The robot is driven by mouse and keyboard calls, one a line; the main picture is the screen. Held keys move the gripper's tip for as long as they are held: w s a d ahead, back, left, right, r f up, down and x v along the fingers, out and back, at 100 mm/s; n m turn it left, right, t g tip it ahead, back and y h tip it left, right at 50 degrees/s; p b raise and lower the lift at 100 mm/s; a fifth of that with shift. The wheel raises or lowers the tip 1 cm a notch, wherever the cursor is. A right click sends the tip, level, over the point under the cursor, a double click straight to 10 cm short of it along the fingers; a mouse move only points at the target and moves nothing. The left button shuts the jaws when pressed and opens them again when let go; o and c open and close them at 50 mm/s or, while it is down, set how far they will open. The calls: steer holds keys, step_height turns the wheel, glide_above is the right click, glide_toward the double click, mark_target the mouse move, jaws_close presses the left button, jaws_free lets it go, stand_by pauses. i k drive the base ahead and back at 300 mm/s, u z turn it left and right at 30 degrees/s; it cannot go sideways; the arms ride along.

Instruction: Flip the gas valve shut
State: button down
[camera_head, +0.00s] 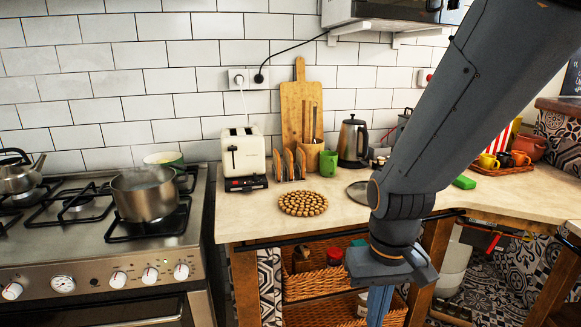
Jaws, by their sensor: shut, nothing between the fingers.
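My gripper (379,306) hangs at the lower middle right, pointing down in front of the counter's front edge. Its blue fingers are together with nothing seen between them, and their tips run toward the bottom edge of the picture. I cannot make out a gas valve for certain. A small red part on a white wall plate (425,77) shows at the back right, partly beside my arm. A red and dark fitting (485,238) shows under the counter at the right, apart from my gripper; what it is I cannot tell.
A gas stove (96,259) with a steaming pot (145,193) stands at left. The wooden counter (250,222) holds a toaster (244,153), kettle (353,142), green mug (328,163) and round trivet (303,203). Wicker baskets (318,282) sit below. My arm hides part of the counter.

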mark_target(496, 235)
steer(key=z, duration=0.5)
steer(key=k, duration=1.15)
steer(key=u, duration=0.3)
steer(key=i, duration=1.2)
steer(key=z, duration=0.75)
steer(key=i, duration=0.5)
steer(key=z, duration=0.55)
